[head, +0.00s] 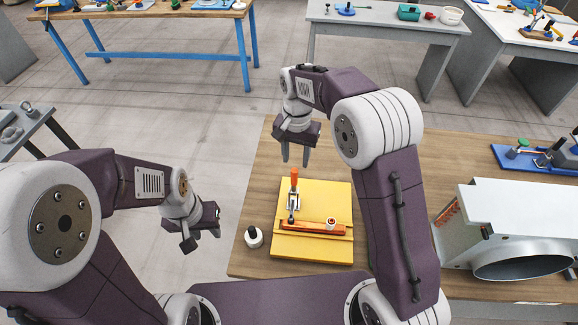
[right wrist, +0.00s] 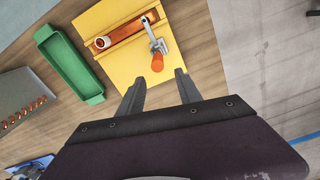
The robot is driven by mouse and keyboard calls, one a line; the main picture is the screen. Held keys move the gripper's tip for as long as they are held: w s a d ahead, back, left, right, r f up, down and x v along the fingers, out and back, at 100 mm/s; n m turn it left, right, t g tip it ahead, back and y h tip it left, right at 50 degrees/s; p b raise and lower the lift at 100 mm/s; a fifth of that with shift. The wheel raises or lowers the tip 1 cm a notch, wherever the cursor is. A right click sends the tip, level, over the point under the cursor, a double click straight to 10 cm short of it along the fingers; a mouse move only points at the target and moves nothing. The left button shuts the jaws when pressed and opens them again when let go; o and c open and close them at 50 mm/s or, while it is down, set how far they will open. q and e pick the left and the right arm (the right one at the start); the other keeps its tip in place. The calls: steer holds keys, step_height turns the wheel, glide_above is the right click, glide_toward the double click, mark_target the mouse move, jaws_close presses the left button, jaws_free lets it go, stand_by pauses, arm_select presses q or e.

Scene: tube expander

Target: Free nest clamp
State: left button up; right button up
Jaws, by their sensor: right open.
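The nest clamp is a small metal toggle clamp (head: 293,201) with an orange handle (head: 294,175) on a yellow board (head: 340,195). The handle looks upright in the head view. The clamp (right wrist: 158,46) also shows in the right wrist view, its metal arm reaching to the orange nest bar (head: 300,226). A pale-rimmed copper-coloured ring or tube end (head: 331,224) sits on the bar. My right gripper (head: 296,158) is open and empty, above and behind the handle; its fingers (right wrist: 158,88) point toward the clamp. My left gripper (head: 203,240) looks open and empty, left of the table.
A white round piece with a black top (head: 253,237) stands left of the board. A green tray (right wrist: 70,66) lies beside the board in the right wrist view. A grey-white machine housing (head: 500,220) and a blue-based fixture (head: 530,158) occupy the table's right side.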

mark_target(294, 177)
steer(key=shift+s+a+f, duration=0.1)
steer(key=shift+s+a, duration=0.05)
steer(key=shift+s, duration=0.4)
steer(key=shift+s+a+f, duration=0.1)
steer(key=shift+s+a, duration=0.05)
steer(key=shift+s, duration=0.4)
steer(key=f, duration=0.2)
steer(key=f+p, duration=0.1)
steer(key=f, duration=0.2)
steer(key=w+f, duration=0.1)
steer(key=f, duration=0.1)
steer(key=shift+d+f, duration=0.1)
steer(key=shift+f, duration=0.25)
steer(key=shift+s+f+p, duration=0.2)
steer(key=shift+f+p, duration=0.05)
steer(key=shift+p, duration=0.05)
steer(key=shift+c, duration=0.5)
steer(key=shift+w, duration=0.15)
jaws_close()
arm_select(q)
steer(key=shift+s+r, duration=0.25)
steer(key=shift+r, duration=0.3)
steer(key=shift+s+r, duration=0.25)
steer(key=shift+r, duration=0.25)
steer(key=shift+r, duration=0.1)
arm_select(e)
steer(key=shift+w+r, duration=0.1)
